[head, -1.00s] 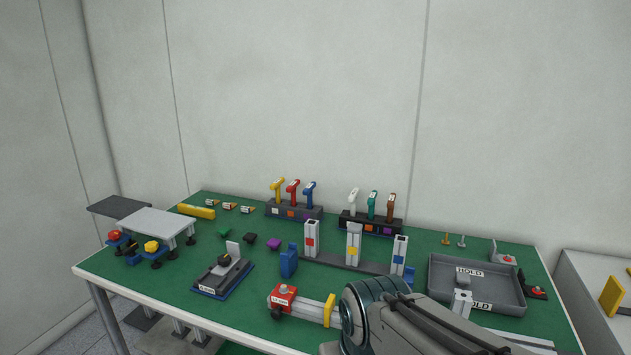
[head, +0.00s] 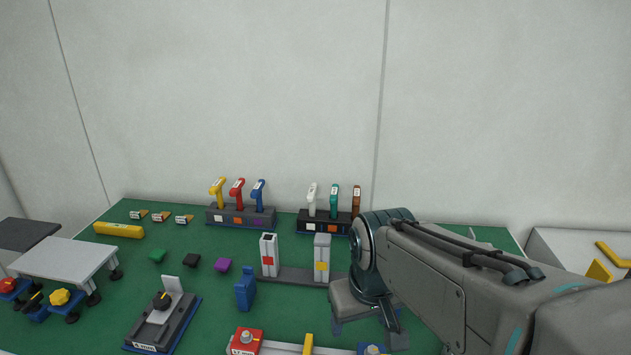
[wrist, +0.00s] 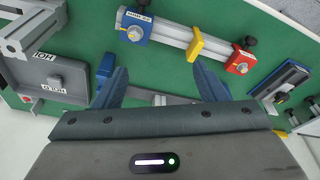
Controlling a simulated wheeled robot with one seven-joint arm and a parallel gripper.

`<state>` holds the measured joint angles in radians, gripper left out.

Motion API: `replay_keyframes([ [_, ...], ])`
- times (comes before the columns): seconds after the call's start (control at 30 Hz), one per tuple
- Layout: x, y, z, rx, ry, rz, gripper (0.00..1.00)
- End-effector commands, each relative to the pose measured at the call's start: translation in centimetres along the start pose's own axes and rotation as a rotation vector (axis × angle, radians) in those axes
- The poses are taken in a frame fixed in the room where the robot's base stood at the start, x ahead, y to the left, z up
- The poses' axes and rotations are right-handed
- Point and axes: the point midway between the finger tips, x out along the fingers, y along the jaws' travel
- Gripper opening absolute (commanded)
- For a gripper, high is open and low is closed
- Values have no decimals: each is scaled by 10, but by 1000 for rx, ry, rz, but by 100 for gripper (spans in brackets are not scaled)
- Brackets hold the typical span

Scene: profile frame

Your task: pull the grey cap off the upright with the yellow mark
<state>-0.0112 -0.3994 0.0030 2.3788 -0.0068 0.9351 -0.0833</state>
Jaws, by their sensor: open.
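The upright with the yellow mark (head: 321,268) stands on a dark rail in the head view, right of the upright with the red mark (head: 268,258). Its grey cap (head: 322,240) sits on its top, while the red-marked upright has an open top. My gripper (wrist: 161,82) is open and empty in the wrist view, its two dark blue fingers wide apart. In the head view it hangs below my arm, to the right of and nearer than the yellow-marked upright, apart from it. I cannot make out the cap in the wrist view.
My arm hides the rail's right end. A blue block (head: 244,292) stands in front of the rail. Two racks of coloured handles (head: 240,216) stand behind. In the wrist view, a clamp bar (wrist: 170,35) and a HOLD tray (wrist: 50,80) lie on the green table.

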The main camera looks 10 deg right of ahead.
Motion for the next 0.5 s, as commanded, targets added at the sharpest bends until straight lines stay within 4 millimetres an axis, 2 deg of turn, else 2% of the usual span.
replay_keyframes([
  [0.03, -9, 1, -22, -51, -13, -1, 65],
  [0.2, -27, 8, -97, -266, -56, -9, 65],
  [0.33, -31, 13, -153, -433, -89, -23, 65],
  [0.5, -26, 17, -221, -655, -127, -52, 65],
])
